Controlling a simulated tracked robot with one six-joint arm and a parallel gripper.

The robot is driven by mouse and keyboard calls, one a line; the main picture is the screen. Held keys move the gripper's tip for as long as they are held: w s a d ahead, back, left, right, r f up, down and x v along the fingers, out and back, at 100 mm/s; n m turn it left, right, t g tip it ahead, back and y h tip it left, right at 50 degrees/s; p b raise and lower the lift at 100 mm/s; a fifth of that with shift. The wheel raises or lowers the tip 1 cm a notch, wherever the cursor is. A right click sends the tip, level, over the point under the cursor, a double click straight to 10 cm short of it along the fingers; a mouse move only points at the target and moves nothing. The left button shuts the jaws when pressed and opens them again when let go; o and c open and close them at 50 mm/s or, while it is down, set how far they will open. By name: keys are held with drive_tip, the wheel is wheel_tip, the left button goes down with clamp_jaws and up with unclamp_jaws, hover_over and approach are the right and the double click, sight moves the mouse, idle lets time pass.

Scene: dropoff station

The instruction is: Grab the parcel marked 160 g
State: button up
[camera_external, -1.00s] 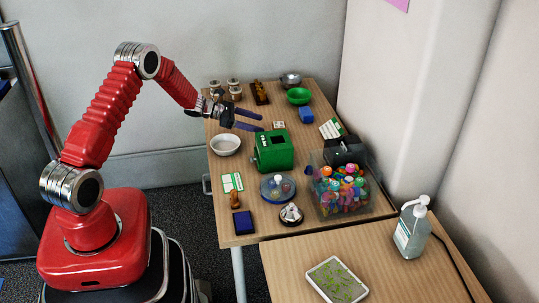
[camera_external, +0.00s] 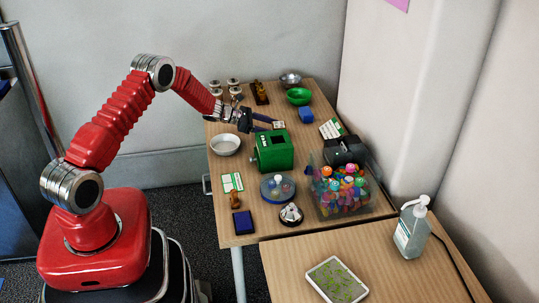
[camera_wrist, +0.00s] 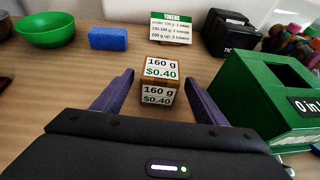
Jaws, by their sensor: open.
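The parcel marked 160 g (camera_wrist: 161,72) is a small box with white labels reading "160 g $0.40" on its top and front. It stands on the table in the middle of the wrist view. In the external view the parcel (camera_external: 278,125) shows small at my fingertips, behind the green box. My gripper (camera_wrist: 158,92) is open, with one dark blue finger on each side of the parcel's near part. The gripper (camera_external: 268,123) reaches over the table from the left in the external view.
A green box (camera_wrist: 280,90) stands close on the right of my gripper. A blue sponge (camera_wrist: 108,38), a green bowl (camera_wrist: 45,30) and a price sign (camera_wrist: 171,28) lie beyond the parcel. A white bowl (camera_external: 225,145) is near the table's left edge. Bare table (camera_wrist: 60,95) lies left of the gripper.

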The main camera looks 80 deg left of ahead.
sight(279, 125)
drive_tip(key=shift+x, duration=1.55)
drive_tip(key=shift+c, duration=0.2)
drive_tip(key=c, duration=1.2)
drive_tip(key=shift+r, duration=0.1)
wheel_tip(279, 125, up, 10)
